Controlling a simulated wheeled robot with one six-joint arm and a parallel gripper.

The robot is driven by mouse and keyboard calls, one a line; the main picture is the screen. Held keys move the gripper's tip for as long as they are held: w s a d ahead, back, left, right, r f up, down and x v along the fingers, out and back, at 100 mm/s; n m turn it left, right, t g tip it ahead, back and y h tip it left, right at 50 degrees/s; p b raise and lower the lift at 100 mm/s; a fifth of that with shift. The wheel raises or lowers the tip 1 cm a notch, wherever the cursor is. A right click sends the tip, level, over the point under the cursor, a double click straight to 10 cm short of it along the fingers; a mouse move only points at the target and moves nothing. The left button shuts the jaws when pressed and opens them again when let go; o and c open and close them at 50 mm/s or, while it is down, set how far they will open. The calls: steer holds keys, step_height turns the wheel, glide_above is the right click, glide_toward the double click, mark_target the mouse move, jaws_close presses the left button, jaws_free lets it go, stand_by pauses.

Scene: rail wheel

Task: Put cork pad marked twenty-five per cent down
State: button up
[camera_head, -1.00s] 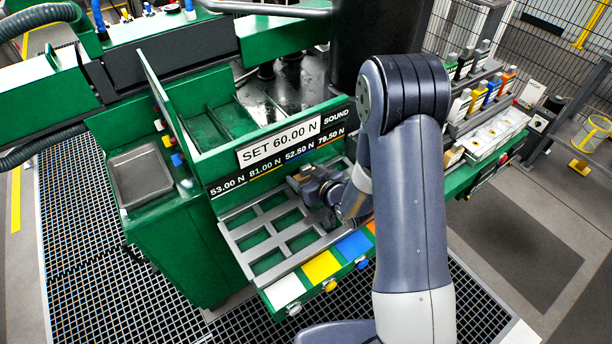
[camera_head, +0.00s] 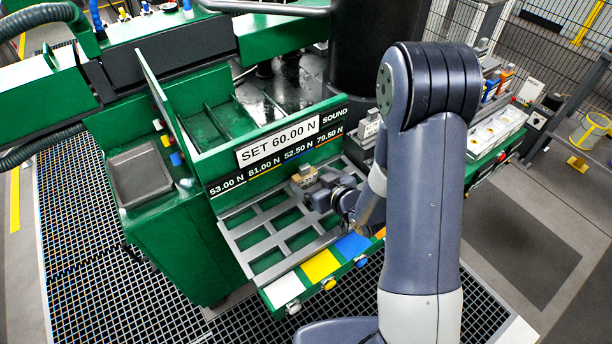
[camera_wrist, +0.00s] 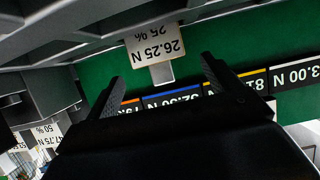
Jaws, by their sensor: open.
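The cork pad marked 25 % (camera_head: 305,176) is a small tan block at the back of the grey slotted rack (camera_head: 262,232), below the force board. In the wrist view its pale face (camera_wrist: 155,45) reads "26.25 N 25 %" upside down, with a grey tab below it. My gripper (camera_head: 312,192) is close in front of the pad, over the rack. In the wrist view my gripper (camera_wrist: 163,78) has its two dark fingers apart with nothing between them. The pad shows just beyond the fingertips, apart from them. Its underside is hidden.
The board (camera_head: 280,150) reads "SET 60.00 N" with several values. A block marked "47.75 N 50 %" (camera_wrist: 47,135) is at the wrist view's left. White, yellow and blue panels with knobs line the rack's front. A grey tray (camera_head: 140,175) sits left. Bottles and white boxes stand right.

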mark_target(307, 178)
steer(key=v, duration=0.7)
steer(key=shift+r+b, duration=0.1)
steer(key=shift+b, duration=0.2)
steer(key=shift+w, duration=0.1)
steer(key=x, duration=1.2)
steer(key=shift+a+f+p, duration=0.1)
steer(key=shift+f+p, duration=0.3)
steer(key=shift+f, duration=0.15)
steer(key=shift+f+b, duration=0.1)
steer(key=shift+b, duration=0.2)
